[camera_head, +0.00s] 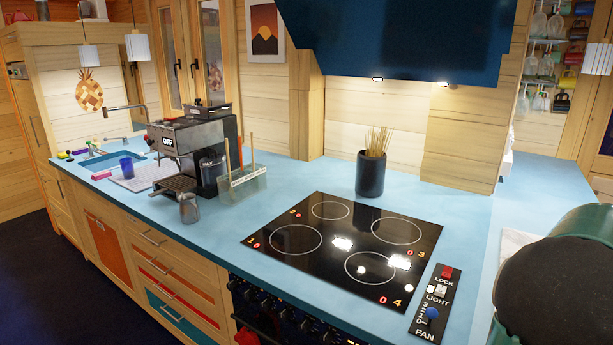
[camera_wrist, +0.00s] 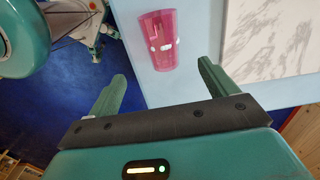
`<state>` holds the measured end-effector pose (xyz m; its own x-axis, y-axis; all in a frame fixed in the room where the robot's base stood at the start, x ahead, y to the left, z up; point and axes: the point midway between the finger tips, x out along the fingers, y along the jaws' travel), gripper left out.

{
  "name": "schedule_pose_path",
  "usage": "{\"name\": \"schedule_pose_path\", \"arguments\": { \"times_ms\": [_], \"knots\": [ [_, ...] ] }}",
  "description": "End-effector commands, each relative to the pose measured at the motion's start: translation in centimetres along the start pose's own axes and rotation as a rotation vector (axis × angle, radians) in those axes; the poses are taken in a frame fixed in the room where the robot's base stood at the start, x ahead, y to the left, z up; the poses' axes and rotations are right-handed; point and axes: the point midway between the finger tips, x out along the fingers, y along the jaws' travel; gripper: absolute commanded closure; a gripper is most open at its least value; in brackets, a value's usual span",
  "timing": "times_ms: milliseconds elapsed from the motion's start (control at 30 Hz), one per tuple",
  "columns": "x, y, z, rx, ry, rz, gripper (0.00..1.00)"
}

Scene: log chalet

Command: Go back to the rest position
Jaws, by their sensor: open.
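My gripper (camera_wrist: 160,92) shows in the wrist view, with its two green fingers spread wide apart and nothing between them. In the head view, a dark green and black part of my arm fills the lower right corner; my gripper is not visible there.
The blue counter (camera_head: 325,178) holds a black cooktop (camera_head: 345,245), a control panel (camera_head: 433,305), a dark pot of sticks (camera_head: 371,172), a coffee machine (camera_head: 190,150) and a metal jug (camera_head: 189,208). A white marble board (camera_wrist: 262,38) lies right of the pink cup. A dark hood (camera_head: 400,40) hangs above.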

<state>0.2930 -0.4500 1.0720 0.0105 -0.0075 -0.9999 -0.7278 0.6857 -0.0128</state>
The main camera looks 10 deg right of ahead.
Motion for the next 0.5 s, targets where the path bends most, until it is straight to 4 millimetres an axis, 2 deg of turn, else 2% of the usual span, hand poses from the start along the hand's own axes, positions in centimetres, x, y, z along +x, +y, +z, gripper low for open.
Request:
{"name": "schedule_pose_path", "arguments": {
  "times_ms": [133,267,367,500],
  "knots": [
    [-1.1,1.2,4.8,-0.194,-0.046,-0.042,0.15],
    [-2.4,3.8,11.1,-0.485,-0.088,-0.104,0.15],
    [-3.3,6.4,15.7,-0.720,-0.103,-0.157,0.15],
    [-4.5,11.0,21.5,-1.055,-0.101,-0.237,0.15]
  ]
}}
